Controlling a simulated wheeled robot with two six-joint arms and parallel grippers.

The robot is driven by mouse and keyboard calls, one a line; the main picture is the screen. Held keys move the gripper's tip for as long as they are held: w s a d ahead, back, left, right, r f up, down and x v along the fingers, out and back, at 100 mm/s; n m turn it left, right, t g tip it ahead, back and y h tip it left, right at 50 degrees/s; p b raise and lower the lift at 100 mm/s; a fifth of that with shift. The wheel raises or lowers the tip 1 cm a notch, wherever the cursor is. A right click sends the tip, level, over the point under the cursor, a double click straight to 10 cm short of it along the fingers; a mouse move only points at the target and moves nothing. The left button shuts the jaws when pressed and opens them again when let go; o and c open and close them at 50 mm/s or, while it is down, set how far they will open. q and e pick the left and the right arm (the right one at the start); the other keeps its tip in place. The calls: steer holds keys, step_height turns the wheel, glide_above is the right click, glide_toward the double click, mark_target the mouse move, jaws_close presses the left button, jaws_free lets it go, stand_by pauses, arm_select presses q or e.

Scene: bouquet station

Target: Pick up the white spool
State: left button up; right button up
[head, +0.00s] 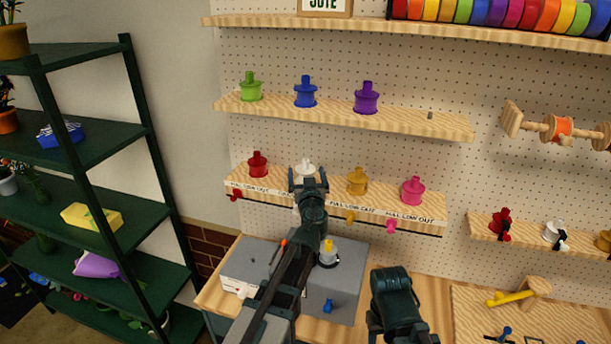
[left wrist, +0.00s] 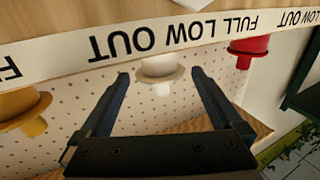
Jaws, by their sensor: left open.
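The white spool (head: 305,167) stands upright on the lower pegboard shelf, between the red spool (head: 257,164) and the yellow spool (head: 357,181). My left gripper (head: 308,180) is open in front of it and hides its lower part in the head view. In the left wrist view, which is upside down, the white spool (left wrist: 160,71) shows between the two open fingers (left wrist: 158,85), with a gap on each side. I cannot tell whether the fingers reach around it. My right gripper (head: 392,290) is low at the centre right, its fingers not clear.
A label strip (left wrist: 190,33) runs along the shelf's front edge. A pink spool (head: 413,190) stands farther right. Green, blue and purple spools stand on the shelf above (head: 420,125). Below is a grey bench unit (head: 345,290); a dark green rack (head: 150,140) stands at left.

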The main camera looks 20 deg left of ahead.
mark_target(306, 167)
arm_select(q)
steer(key=x, duration=0.3)
steer(key=shift+w+a+f, duration=0.15)
steer(key=shift+w, duration=0.15)
steer(key=c, duration=1.2)
steer(key=shift+r+p, duration=0.7)
step_height(306, 167, up, 3)
steer(key=p, duration=0.3)
steer(key=shift+s+d+f+b, duration=0.15)
steer(key=shift+s+d, duration=0.15)
steer(key=shift+s, duration=0.25)
steer(key=shift+s+d+f+b, duration=0.15)
steer(key=shift+s+d, duration=0.15)
steer(key=shift+s, duration=0.25)
steer(key=d+v, duration=0.1)
steer(key=v, duration=0.3)
steer(key=r+v, duration=0.1)
steer(key=v, duration=0.4)
steer(key=w+d+p+v, duration=0.1)
steer(key=v, duration=0.3)
steer(key=shift+s+d+r, duration=0.2)
steer(key=shift+s+d, duration=0.05)
steer(key=shift+d, duration=0.15)
